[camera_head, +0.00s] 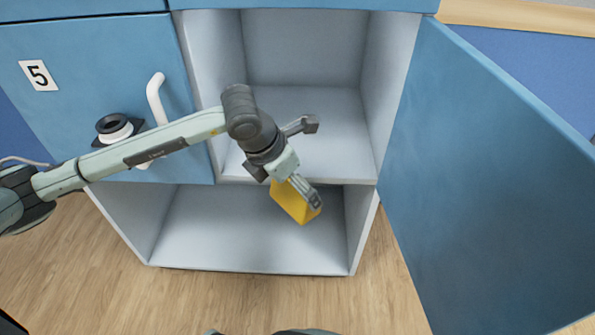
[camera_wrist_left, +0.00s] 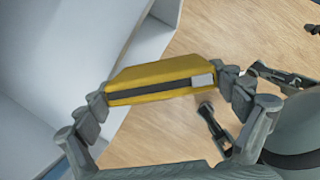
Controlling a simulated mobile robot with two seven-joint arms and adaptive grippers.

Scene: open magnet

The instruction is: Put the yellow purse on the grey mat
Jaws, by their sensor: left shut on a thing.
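The yellow purse (camera_head: 290,205) is a small boxy yellow thing with a dark stripe and a light clasp. It is held in the air in front of the open cabinet. My left gripper (camera_head: 297,193) is shut on it and points downward. In the left wrist view the purse (camera_wrist_left: 150,75) lies crosswise between the two fingers of the left gripper (camera_wrist_left: 167,90), which press on its two ends. I see no grey mat in either view.
The blue cabinet door (camera_head: 480,170) stands wide open on the right. The upper compartment (camera_head: 335,125) and the lower compartment (camera_head: 230,225) look empty. A closed blue door (camera_head: 95,60) marked 5 is on the left. Wooden floor (camera_head: 200,300) lies clear in front.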

